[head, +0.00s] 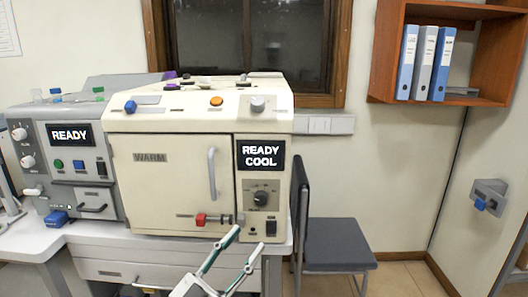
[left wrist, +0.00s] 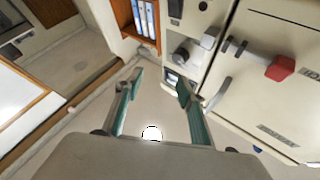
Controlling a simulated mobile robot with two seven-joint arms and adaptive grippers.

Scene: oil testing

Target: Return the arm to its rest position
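My left gripper (head: 247,239) is at the bottom centre of the head view, in front of the lower right part of the large cream machine (head: 165,170). Its two green-sided fingers are spread apart with nothing between them. In the left wrist view the gripper (left wrist: 160,78) is also open and empty, with the machine's front (left wrist: 275,70) to the right of its fingers. The machine's door is shut, and its display (head: 260,154) reads READY COOL. My right gripper is not in view.
A grey machine (head: 65,165) with a READY display stands at the left on the white bench (head: 30,240). A dark chair (head: 335,243) stands right of the bench. A wooden shelf (head: 385,50) with binders hangs at upper right. Floor at the right is clear.

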